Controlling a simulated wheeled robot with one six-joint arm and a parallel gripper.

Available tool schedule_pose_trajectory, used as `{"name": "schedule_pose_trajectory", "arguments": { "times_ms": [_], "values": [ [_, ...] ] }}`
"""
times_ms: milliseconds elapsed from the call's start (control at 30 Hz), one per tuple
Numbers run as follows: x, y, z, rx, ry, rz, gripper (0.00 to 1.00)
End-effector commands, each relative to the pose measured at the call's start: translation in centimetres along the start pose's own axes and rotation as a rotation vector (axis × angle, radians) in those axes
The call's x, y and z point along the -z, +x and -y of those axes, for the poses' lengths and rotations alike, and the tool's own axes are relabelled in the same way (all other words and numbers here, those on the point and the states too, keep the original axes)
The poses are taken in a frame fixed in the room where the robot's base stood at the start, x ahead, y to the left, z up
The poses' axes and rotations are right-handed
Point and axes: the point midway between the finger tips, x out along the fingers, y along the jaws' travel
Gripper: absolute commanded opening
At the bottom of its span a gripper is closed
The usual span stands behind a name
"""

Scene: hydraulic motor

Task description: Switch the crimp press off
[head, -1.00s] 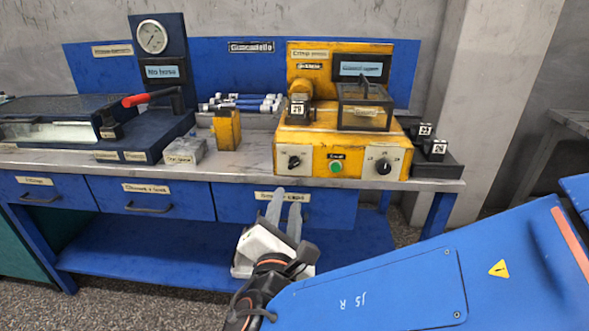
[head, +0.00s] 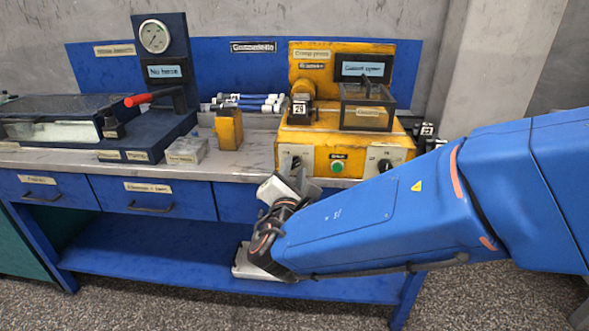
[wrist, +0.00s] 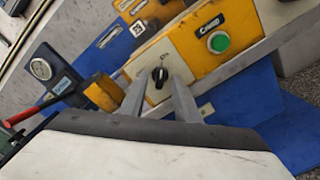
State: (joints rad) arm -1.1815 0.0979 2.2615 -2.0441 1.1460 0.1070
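The yellow crimp press (head: 318,128) stands on the bench, with a display that appears to read "Guard open". Its front has a black rotary knob (wrist: 160,75) on a pale plate at the left, a green button (head: 338,167) in the middle and a dial (head: 384,164) at the right. My gripper (head: 293,170) is in front of the left plate and partly covers it. In the wrist view its two fingers (wrist: 157,84) are apart and empty, with the knob showing between their tips. I cannot tell whether they touch it.
A blue pressure-gauge station (head: 155,37) with a red-handled lever stands at the left. A yellow block (head: 228,130) and a grey block (head: 187,150) sit on the bench between. Drawers (head: 150,198) line the bench front below. Small dark blocks (head: 425,130) stand at the right.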

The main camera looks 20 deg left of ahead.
Motion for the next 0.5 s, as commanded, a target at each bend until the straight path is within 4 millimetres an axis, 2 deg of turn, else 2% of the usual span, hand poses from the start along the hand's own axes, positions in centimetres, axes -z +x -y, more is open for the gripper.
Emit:
{"name": "schedule_pose_trajectory", "arguments": {
  "times_ms": [133, 433, 500],
  "values": [
    [-0.03, 0.79, 0.04, 0.001, 0.0, 0.0, 0.29],
    [-0.02, 0.93, 0.03, 0.0, 0.0, 0.0, 0.29],
    [-0.02, 0.93, 0.03, 0.0, 0.0, 0.0, 0.12]
  ]
}}
